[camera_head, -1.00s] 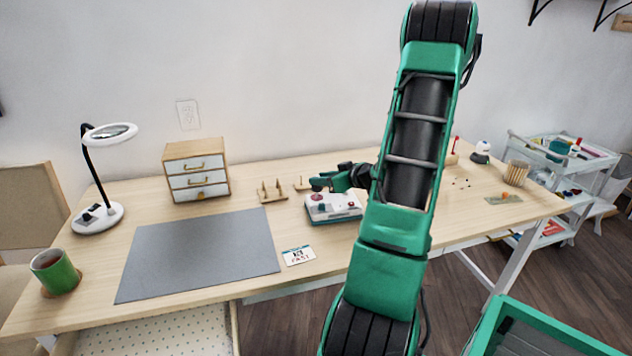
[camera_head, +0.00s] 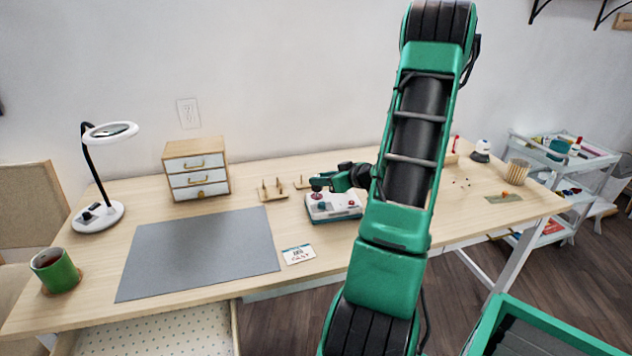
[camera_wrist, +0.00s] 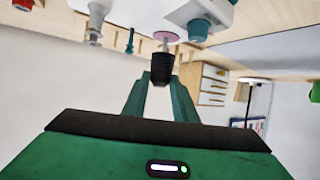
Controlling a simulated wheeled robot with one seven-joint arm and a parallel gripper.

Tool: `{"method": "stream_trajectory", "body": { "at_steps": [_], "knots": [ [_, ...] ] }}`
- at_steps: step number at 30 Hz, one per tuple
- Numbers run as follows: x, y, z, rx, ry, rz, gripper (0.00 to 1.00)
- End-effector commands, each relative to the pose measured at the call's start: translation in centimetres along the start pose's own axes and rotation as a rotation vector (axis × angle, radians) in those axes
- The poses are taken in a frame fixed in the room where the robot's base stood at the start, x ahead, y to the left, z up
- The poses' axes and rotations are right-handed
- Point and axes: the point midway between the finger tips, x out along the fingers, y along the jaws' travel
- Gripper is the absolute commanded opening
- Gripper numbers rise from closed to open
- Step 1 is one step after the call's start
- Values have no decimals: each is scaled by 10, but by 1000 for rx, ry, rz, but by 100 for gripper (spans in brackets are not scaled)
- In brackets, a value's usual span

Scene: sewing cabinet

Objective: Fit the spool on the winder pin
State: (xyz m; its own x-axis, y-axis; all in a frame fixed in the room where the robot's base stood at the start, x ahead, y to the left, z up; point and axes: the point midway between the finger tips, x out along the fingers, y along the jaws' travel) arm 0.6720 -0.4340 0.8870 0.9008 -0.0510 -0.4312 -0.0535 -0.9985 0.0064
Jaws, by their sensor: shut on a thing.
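The winder is a white and teal box (camera_head: 335,208) near the middle of the desk, partly behind my arm. My gripper (camera_head: 318,184) is just above its left part. In the wrist view, which is upside down, my gripper (camera_wrist: 160,82) is shut on a small dark spool (camera_wrist: 162,68). The thin winder pin (camera_wrist: 165,45) rises from a pink disc (camera_wrist: 168,36) on the winder, in line with the spool's end. Bare pin shows between spool and disc. I cannot tell whether the pin's tip is inside the spool.
A metal post (camera_wrist: 96,20) and a teal knob (camera_wrist: 198,30) stand near the spool. A wooden peg stand (camera_head: 272,194) and a drawer cabinet (camera_head: 196,170) are left of the winder. A card (camera_head: 299,254) lies in front. The grey mat (camera_head: 200,255) is clear.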

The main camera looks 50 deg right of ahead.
Motion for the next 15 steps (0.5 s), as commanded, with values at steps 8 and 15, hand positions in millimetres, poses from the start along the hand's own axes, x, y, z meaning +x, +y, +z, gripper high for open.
{"method": "stream_trajectory", "body": {
  "at_steps": [8, 15],
  "knots": [
    [0, 0, 1, 0, 0, 0, 4],
    [2, 0, 4, 0, 0, 0, 4]
  ]
}}
